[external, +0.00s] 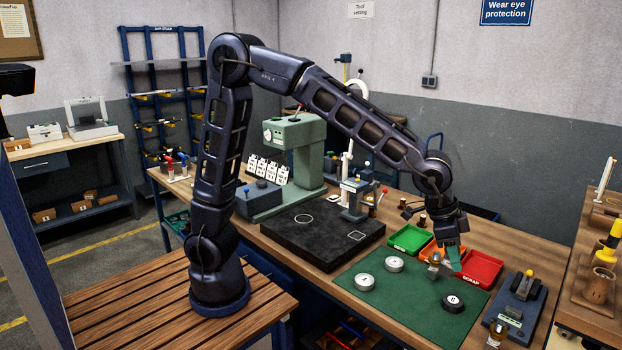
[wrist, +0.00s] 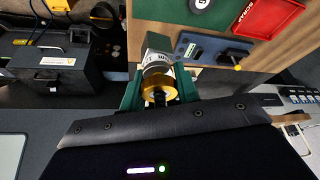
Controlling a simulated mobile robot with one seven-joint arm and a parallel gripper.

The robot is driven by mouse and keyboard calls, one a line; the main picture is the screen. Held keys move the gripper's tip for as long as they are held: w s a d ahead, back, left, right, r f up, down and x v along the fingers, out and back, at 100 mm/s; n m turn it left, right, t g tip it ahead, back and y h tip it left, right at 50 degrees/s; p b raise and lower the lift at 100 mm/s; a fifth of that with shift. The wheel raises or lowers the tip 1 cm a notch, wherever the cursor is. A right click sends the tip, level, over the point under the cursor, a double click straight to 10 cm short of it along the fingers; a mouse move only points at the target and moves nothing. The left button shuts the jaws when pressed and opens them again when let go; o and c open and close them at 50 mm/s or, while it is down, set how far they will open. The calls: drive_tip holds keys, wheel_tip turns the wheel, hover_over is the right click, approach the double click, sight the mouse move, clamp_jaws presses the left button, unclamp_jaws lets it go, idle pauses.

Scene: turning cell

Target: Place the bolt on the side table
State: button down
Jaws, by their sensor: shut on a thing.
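My gripper (external: 445,260) hangs over the green mat, close to the trays. Its green fingers also show in the wrist view (wrist: 158,90), shut on a short piece with a gold collar and a grey end, which I take for the bolt (wrist: 157,84). In the external view the bolt (external: 434,258) shows as a small grey and brass shape beside the fingers, apparently clear of the mat. The fingers hide part of it. A wooden table (external: 574,318) stands at the right edge; I cannot tell for certain that it is the side table.
The mat's front (external: 400,318) is clear.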

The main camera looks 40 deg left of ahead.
drive_tip(key=shift+r, duration=0.65)
